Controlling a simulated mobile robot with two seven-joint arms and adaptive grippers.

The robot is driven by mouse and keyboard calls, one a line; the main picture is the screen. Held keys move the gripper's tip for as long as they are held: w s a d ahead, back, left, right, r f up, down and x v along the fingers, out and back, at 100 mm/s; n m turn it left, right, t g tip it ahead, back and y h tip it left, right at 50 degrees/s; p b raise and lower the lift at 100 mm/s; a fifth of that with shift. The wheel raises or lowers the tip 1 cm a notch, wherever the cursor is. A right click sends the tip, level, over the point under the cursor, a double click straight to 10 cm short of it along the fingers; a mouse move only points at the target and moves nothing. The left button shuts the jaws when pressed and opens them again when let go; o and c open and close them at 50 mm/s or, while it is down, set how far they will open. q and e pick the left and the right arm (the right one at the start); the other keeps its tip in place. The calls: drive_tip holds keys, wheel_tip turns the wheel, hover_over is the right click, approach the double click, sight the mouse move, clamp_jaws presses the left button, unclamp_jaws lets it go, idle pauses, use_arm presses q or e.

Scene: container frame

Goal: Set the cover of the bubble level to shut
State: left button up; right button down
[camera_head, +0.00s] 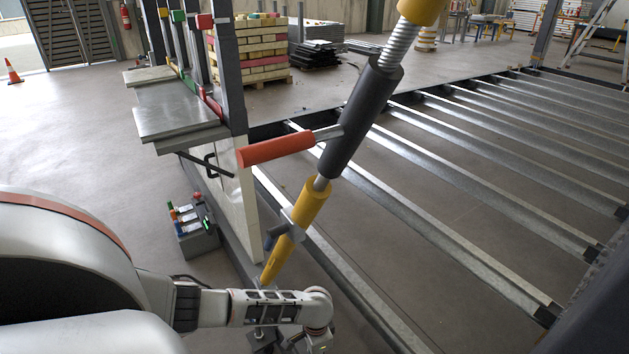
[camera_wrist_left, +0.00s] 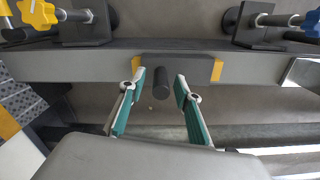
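In the left wrist view, a dark grey cover (camera_wrist_left: 190,66) lies on the face of a grey beam, with a yellow patch at each end. My left gripper (camera_wrist_left: 159,92) is open, with one teal-lined finger on each side of the knob and a gap on both sides. The bubble itself is not visible, and I cannot tell how far the cover is shut. In the head view my left gripper (camera_head: 268,340) is cut off by the bottom edge. My right gripper is not in view.
In the left wrist view, clamps with a yellow knob (camera_wrist_left: 38,13) and a blue knob (camera_wrist_left: 311,20) stand above the beam. In the head view, a turnbuckle brace with a red handle (camera_head: 276,149) rises over the steel floor joists (camera_head: 450,150). A control box (camera_head: 196,238) stands left.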

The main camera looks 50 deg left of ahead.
use_arm(q)
wheel_tip(320, 180, up, 11)
drive_tip(key=shift+s+r, duration=0.1)
drive_tip(key=shift+r, duration=0.05)
idle(0.8)
